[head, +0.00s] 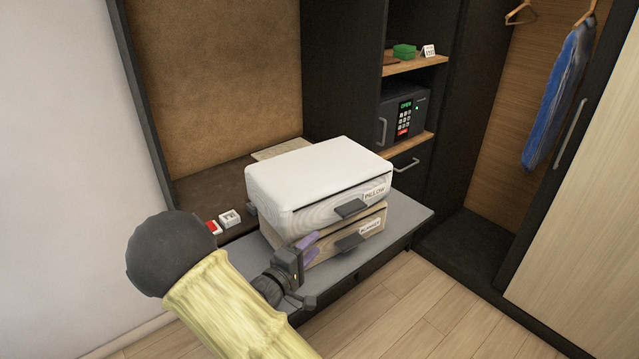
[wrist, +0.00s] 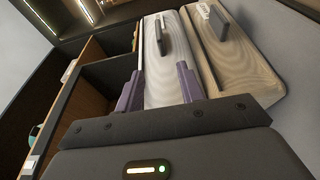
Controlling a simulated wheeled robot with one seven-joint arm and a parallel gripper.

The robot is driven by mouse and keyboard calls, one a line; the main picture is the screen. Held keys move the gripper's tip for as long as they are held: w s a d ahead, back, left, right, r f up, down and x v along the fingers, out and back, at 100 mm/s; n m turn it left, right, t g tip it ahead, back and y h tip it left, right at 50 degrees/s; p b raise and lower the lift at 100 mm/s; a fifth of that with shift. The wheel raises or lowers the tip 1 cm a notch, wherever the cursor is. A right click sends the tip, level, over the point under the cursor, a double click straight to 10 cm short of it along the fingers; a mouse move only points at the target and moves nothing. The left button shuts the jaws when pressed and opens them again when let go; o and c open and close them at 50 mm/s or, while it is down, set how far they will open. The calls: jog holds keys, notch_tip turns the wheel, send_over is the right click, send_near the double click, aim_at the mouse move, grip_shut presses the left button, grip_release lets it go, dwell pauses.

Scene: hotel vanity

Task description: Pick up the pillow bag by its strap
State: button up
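The white pillow bag (head: 310,180), labelled PILLOW, lies flat on top of a beige bag. Its dark strap (head: 351,209) sticks out from its front side; the strap also shows in the wrist view (wrist: 159,36), beyond my fingertips and roughly in line with the gap between them. My gripper (head: 313,246) is in front of the stacked bags, near their lower front left. In the wrist view its two purple fingers (wrist: 160,72) stand apart with nothing held between them. The pillow bag's side (wrist: 170,75) shows behind the gap. I cannot tell whether a finger touches a bag.
The beige bag (head: 334,239) has its own dark strap (head: 350,243) just below. Both bags rest on a grey bench top (head: 408,215). Small red and white items (head: 229,218) lie left. A safe (head: 405,115) and shelves stand behind. The wooden floor at front right is clear.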

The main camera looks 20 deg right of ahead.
aim_at(341, 217)
jog(key=p+x, duration=0.2)
jog(key=x, duration=0.9)
jog(key=shift+d, duration=0.1)
jog(key=shift+f, duration=0.1)
jog(key=p+x, duration=0.2)
jog(key=x, duration=0.3)
jog(key=shift+w, duration=0.2)
grip_shut()
dwell(1.3)
